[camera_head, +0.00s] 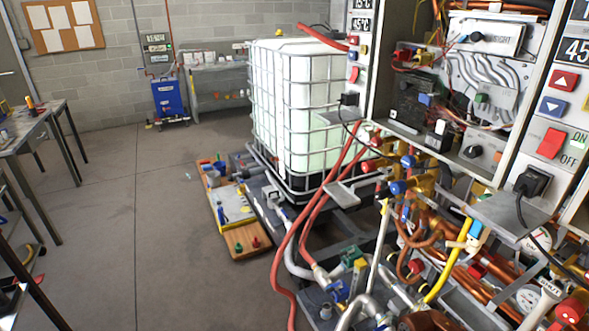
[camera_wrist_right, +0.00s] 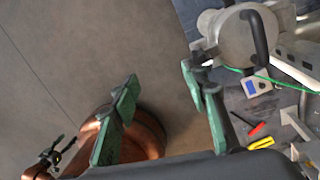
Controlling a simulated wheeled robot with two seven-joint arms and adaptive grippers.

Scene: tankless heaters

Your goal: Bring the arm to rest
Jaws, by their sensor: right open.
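My right gripper (camera_wrist_right: 160,75) shows in the right wrist view as two green-padded fingers set wide apart, with nothing between them. Bare floor and the edge of a dark work surface lie beyond the fingers. A small dark and green shape at the lower left of that view looks like my left gripper (camera_wrist_right: 52,154); it is too small to tell its jaws. Neither gripper can be made out in the head view.
A heater rig with pipes, hoses and a control panel (camera_head: 562,105) fills the right of the head view. A caged white tank (camera_head: 300,110) stands behind it. A metal table (camera_head: 25,130) is at left, with open floor (camera_head: 120,220) between. A grey surface with tools (camera_wrist_right: 245,110) is at right in the wrist view.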

